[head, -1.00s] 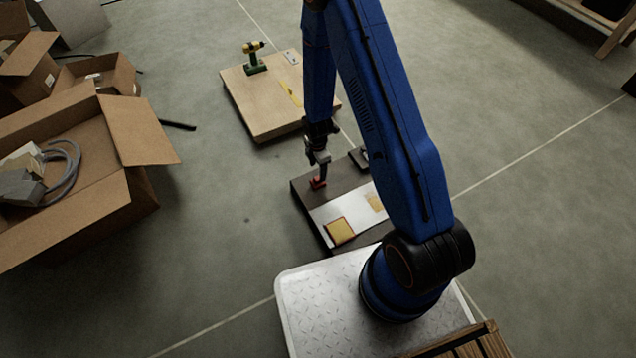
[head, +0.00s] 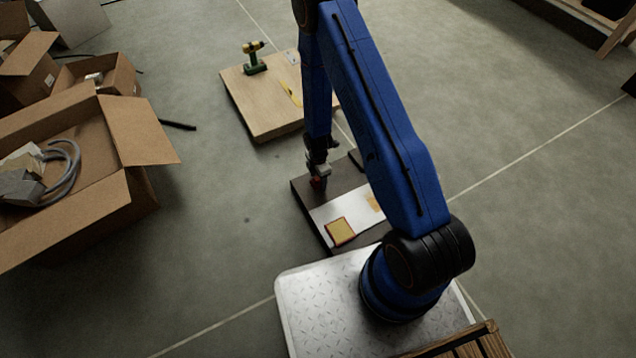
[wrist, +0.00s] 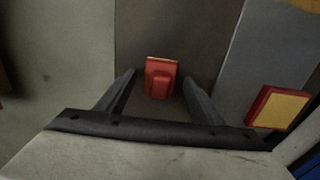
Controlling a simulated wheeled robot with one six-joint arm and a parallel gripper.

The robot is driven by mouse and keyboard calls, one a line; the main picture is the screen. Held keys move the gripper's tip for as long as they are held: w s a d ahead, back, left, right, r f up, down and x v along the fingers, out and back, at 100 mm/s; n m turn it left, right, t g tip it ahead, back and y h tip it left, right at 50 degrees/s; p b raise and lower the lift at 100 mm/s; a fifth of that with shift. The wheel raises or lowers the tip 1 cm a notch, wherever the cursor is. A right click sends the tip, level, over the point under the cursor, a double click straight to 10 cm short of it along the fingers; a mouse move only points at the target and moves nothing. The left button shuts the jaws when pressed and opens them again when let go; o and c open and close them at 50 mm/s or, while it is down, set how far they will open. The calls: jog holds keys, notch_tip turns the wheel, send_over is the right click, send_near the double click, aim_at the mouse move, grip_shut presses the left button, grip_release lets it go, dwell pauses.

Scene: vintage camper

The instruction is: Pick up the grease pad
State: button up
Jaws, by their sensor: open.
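A small red piece with a raised red block on top and a thin yellow edge stands on the dark part of the low board; it shows in the wrist view (wrist: 160,80) and, mostly covered, in the head view (head: 315,184). A flat yellow pad with a red border (head: 341,231) lies on the board's pale sheet, and it also shows at right in the wrist view (wrist: 278,107). I cannot tell for sure which is the grease pad. My gripper (wrist: 160,76) is open above the red piece, with one finger on each side, apart from it.
The low dark board (head: 306,196) bears a pale sheet (head: 325,211) and a tan patch (head: 375,203). Behind it, a wooden board (head: 250,105) carries a drill (head: 254,58). Open cardboard boxes (head: 95,215) stand at left. The floor between is clear.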

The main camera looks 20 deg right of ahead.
aim_at(318, 178)
jog(key=c, duration=1.3)
jog(key=shift+r, duration=0.1)
notch_tip(318, 178, up, 10)
jog(key=shift+f, duration=0.1)
jog(key=o, duration=0.4)
jog(key=shift+c, duration=0.6)
